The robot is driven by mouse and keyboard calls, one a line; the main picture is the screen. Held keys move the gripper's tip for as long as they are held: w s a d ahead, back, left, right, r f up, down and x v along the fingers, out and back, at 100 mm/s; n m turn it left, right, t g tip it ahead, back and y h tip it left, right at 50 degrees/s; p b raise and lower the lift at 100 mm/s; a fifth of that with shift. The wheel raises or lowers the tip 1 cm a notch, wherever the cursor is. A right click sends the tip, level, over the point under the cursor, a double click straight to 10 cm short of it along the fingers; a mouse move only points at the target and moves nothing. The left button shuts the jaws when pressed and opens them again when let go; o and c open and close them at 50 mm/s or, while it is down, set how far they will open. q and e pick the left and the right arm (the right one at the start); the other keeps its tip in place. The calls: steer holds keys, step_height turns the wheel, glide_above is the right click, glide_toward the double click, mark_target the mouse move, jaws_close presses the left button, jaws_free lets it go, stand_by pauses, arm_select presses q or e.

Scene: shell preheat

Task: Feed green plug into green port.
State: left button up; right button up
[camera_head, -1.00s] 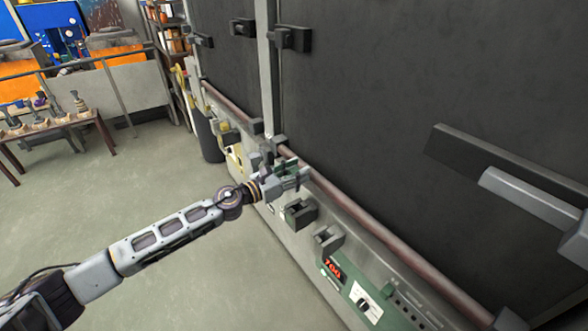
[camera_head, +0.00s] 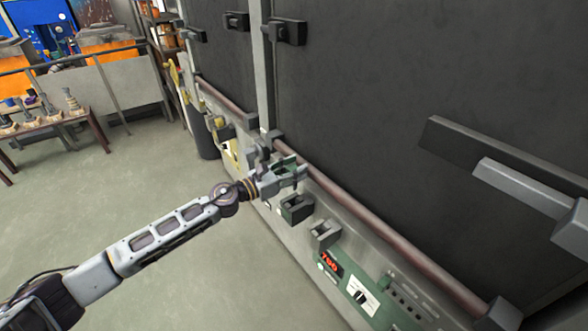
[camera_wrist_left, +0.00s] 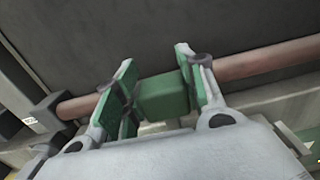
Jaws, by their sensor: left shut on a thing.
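The green plug (camera_wrist_left: 163,97) is a green block between the two fingers of my left gripper (camera_wrist_left: 160,88) in the left wrist view. My left gripper (camera_head: 290,172) is shut on it, in front of the furnace's lower panel beside the reddish rail. The plug's far end is hidden in the wrist view. A dark green socket-like block (camera_head: 296,208), which looks like the green port, sticks out of the panel just below and right of the gripper in the head view. The plug appears apart from it. My right gripper is not in view.
A grey socket block (camera_head: 323,234) and a green control panel reading 700 (camera_head: 358,292) lie to the right along the panel. The reddish rail (camera_head: 370,225) runs close by. Open floor (camera_head: 120,200) lies left of the furnace.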

mark_target(292, 188)
arm_select(q)
steer(key=shift+f, duration=0.2)
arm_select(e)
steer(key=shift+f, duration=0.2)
arm_select(q)
steer(key=shift+f+b, duration=2.7)
steer(key=shift+f, duration=0.4)
steer(key=shift+f+b, duration=0.55)
steer(key=shift+b, duration=0.2)
steer(key=shift+f+b, duration=0.3)
steer(key=shift+f, duration=0.05)
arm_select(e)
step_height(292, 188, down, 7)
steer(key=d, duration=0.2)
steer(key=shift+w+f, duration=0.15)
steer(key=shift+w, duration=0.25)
arm_select(q)
steer(key=shift+f, duration=0.25)
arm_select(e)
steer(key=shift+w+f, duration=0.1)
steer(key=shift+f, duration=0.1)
arm_select(q)
steer(key=shift+f+b, duration=0.1)
steer(key=shift+b, duration=0.25)
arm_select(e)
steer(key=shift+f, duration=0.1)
